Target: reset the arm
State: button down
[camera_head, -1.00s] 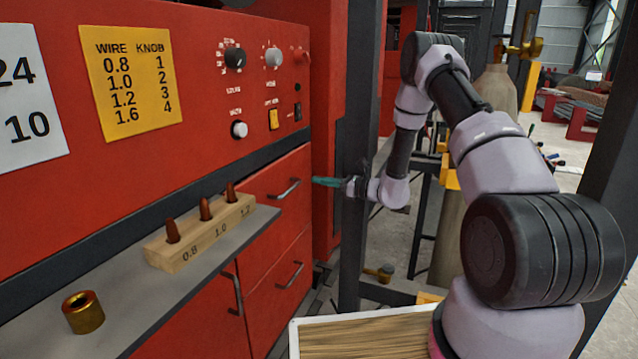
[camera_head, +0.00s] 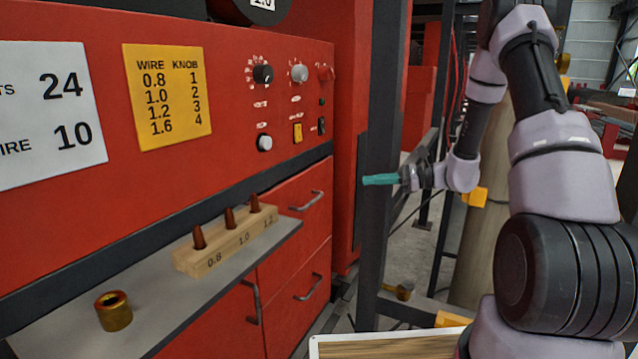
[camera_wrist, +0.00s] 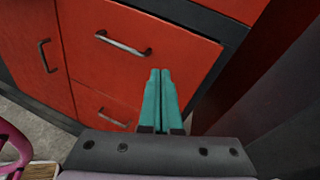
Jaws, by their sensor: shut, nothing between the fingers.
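My arm reaches up and forward on the right of the head view. My gripper (camera_head: 380,179) has teal fingers that point left, toward the red machine (camera_head: 300,130). The fingers are together and nothing is between them. In the wrist view my gripper (camera_wrist: 160,88) shows with its two teal fingers side by side. A red drawer with a metal handle (camera_wrist: 123,44) lies beyond the fingertips there. A gap to the drawer shows in the head view.
A grey shelf (camera_head: 175,302) holds a wooden block (camera_head: 225,245) with several copper tips and a brass nozzle (camera_head: 113,311). A dark upright post (camera_head: 378,130) stands close behind my gripper. A wood-topped surface (camera_head: 385,346) is at the bottom.

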jog(key=s+a+r+n+g+h, duration=0.2)
jog(key=s+r+n+g+h, duration=0.3)
jog(key=s+r+n, duration=0.65)
jog(key=s+d+r+n+t+h, duration=0.1)
jog(key=s+d+r+t+h, duration=0.3)
jog(key=s, duration=0.4)
jog(key=s+d+r+n+t+h, duration=0.2)
jog(key=s+d+r+t+h, duration=0.2)
jog(key=s+r, duration=0.3)
jog(key=shift+s+d+h, duration=0.3)
jog(key=shift+s, duration=0.35)
